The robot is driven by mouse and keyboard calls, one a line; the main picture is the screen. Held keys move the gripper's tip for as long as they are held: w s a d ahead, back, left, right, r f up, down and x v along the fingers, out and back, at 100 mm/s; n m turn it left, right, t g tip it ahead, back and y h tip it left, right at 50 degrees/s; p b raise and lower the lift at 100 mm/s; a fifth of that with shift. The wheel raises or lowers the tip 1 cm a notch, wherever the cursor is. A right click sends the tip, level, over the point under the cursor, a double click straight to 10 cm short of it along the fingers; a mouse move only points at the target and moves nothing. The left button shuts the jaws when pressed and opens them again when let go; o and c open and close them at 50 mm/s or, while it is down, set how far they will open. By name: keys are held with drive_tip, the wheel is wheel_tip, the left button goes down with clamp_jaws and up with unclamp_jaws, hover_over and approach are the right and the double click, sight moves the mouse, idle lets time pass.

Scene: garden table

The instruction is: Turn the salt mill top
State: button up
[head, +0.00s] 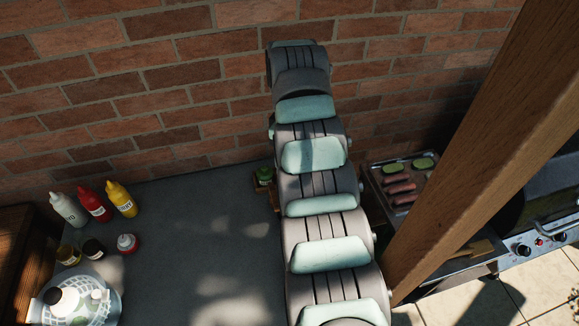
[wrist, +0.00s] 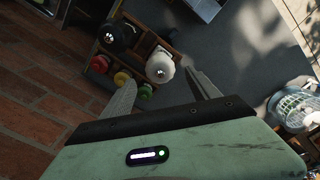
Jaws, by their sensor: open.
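In the wrist view a white mill (wrist: 160,68) with a shiny metal knob on top stands in a wooden caddy (wrist: 148,44). I take it for the salt mill. A black mill (wrist: 119,34) stands beside it in the same caddy. My gripper (wrist: 160,78) is open and empty, with one finger on each side of the white mill in the picture. I cannot tell how far above it the fingertips are. In the head view my arm hides both mills and my gripper; only a corner of the caddy (head: 261,192) shows.
Jars with red (wrist: 122,79), yellow and green lids sit in the caddy near my left finger. Squeeze bottles (head: 95,205) and a round basket (head: 78,306) stand at the table's left. A wooden post (head: 470,150) and a grill (head: 545,215) are at right. The table's middle is clear.

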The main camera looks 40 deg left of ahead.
drive_tip(key=shift+r, duration=2.8)
drive_tip(key=shift+r, duration=0.1)
